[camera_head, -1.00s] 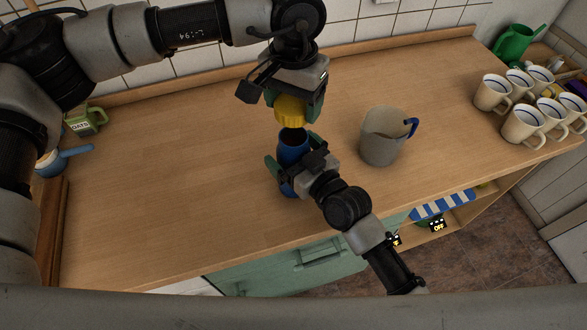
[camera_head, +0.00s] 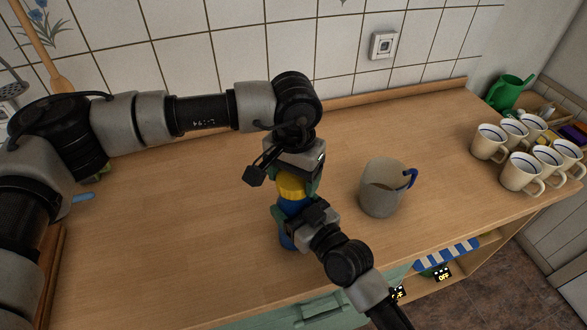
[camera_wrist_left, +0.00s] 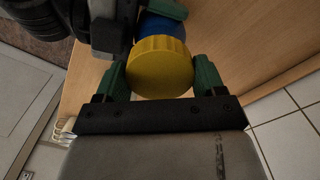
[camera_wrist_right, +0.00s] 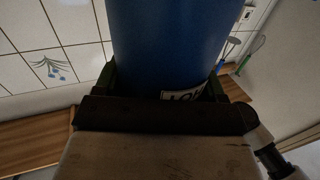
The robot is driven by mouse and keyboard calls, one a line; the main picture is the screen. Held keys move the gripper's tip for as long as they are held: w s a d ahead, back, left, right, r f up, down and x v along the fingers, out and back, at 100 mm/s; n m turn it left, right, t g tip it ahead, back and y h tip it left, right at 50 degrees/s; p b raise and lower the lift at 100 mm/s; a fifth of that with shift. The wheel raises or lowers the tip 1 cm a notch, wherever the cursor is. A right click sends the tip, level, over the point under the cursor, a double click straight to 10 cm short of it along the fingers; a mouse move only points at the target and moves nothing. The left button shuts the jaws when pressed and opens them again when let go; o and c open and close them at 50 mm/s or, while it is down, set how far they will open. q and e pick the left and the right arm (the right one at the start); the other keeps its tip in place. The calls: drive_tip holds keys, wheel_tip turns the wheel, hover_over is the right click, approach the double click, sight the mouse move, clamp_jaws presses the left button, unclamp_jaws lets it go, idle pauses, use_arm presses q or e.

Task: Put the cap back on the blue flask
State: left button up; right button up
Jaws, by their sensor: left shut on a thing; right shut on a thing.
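The blue flask (camera_head: 289,232) stands upright on the wooden counter, held from the front by my right gripper (camera_head: 297,222). In the right wrist view the flask (camera_wrist_right: 168,45) fills the space between the fingers, and part of a white label shows. My left gripper (camera_head: 292,184) is shut on the yellow cap (camera_head: 291,186) from above. The cap is at the top of the flask. In the left wrist view the yellow cap (camera_wrist_left: 160,67) sits between the green fingers, with blue flask behind it. I cannot tell whether the cap is seated on the mouth.
A grey jug (camera_head: 381,190) with a blue handle stands just right of the flask. Several white mugs (camera_head: 521,172) and a green watering can (camera_head: 509,91) are at the far right.

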idle(0.5)
use_arm(q)
drive_tip(key=shift+f, duration=0.85)
drive_tip(key=shift+f, duration=0.65)
drive_tip(key=shift+s+a+f, duration=0.1)
drive_tip(key=shift+s+f, duration=0.05)
drive_tip(key=shift+f, duration=0.2)
idle(0.3)
drive_tip(key=shift+r, duration=0.25)
drive_tip(key=shift+r, duration=0.2)
idle(0.7)
